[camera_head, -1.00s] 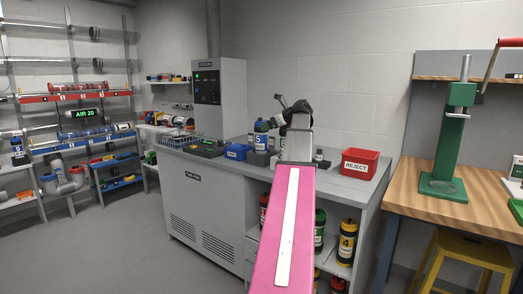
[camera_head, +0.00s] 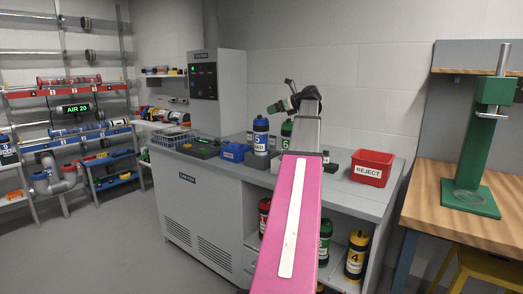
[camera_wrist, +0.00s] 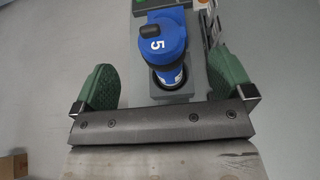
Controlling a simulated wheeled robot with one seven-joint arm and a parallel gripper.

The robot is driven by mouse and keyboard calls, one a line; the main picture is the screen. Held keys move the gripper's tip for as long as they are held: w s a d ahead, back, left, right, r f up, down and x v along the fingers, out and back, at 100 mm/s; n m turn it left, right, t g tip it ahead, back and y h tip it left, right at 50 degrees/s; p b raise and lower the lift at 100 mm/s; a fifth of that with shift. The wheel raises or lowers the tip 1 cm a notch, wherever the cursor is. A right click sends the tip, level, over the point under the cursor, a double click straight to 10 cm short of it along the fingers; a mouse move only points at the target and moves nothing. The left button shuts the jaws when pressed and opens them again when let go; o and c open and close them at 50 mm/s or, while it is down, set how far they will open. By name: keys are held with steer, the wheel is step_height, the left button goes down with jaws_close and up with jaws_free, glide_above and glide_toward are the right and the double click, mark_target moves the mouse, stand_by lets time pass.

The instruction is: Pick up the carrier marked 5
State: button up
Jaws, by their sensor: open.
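My gripper (camera_head: 284,104) is raised above the counter, to the right of and higher than the carrier. In the wrist view its green-padded fingers (camera_wrist: 160,85) are spread wide, with the carrier in the gap beyond them. They do not touch it. The lower part of the carrier is hidden there.
A blue bin (camera_head: 234,153) is to the left and a red REJECT bin (camera_head: 371,167) to the right. Other carriers, including a yellow 4 (camera_head: 355,254), stand on shelves below.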

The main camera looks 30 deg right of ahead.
mark_target(262, 119)
steer(key=x, duration=0.9)
steer(key=shift+a+f, duration=0.15)
steer(key=shift+f, duration=0.15)
steer(key=c, duration=1.4)
steer(key=shift+c, duration=0.2)
